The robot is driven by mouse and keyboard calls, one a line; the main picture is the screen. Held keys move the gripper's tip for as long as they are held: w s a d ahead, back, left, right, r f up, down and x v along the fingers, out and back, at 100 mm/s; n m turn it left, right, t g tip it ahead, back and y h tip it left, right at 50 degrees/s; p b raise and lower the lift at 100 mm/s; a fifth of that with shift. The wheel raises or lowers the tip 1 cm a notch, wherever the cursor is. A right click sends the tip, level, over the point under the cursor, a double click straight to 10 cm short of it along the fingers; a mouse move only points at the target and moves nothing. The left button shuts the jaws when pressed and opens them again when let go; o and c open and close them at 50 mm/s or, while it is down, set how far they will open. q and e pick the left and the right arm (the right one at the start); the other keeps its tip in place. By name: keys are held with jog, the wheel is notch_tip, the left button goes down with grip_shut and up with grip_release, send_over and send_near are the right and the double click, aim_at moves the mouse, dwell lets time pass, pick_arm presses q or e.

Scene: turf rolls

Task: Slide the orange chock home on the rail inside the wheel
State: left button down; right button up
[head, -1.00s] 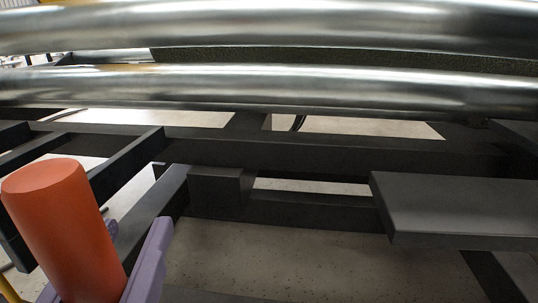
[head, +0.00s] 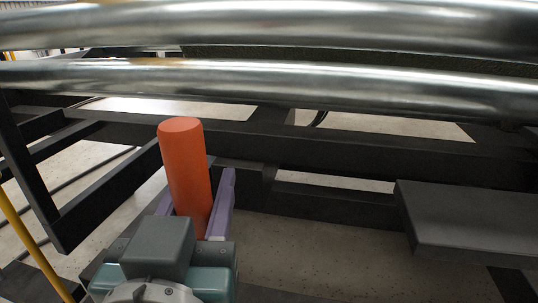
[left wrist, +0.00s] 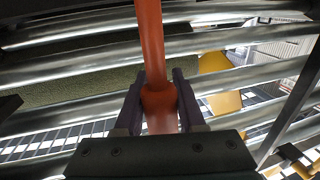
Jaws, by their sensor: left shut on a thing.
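The orange chock (head: 186,165) is a smooth round bar, left of centre in the head view. My left gripper (head: 197,203), with purple fingers, is shut on its lower part. The chock stands nearly upright, its top end in front of a dark frame beam. In the left wrist view, the chock (left wrist: 151,45) runs up from between the fingers (left wrist: 158,100), past the metal tubes. I cannot tell whether it touches the frame. I cannot make out which bar is the rail inside the wheel. My right gripper is not in view.
Two thick shiny tubes (head: 300,80) cross the upper head view. Dark frame beams (head: 350,155) lie below them, and a dark flat plate (head: 470,220) juts in at right. A yellow bar (head: 30,240) stands at left. Pale floor (head: 310,240) shows through the gaps.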

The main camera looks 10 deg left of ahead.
pick_arm(q)
jog(key=w+a+f+b, duration=0.2)
jog(key=a, duration=0.3)
jog(key=shift+w+a+f, duration=0.2)
jog(key=shift+w, duration=0.15)
dwell(0.8)
jog(key=shift+c, duration=2.1)
grip_release()
jog(key=shift+f, duration=0.1)
jog(key=s+d, duration=0.1)
jog(key=s, duration=0.8)
jog(key=shift+s+d, duration=0.4)
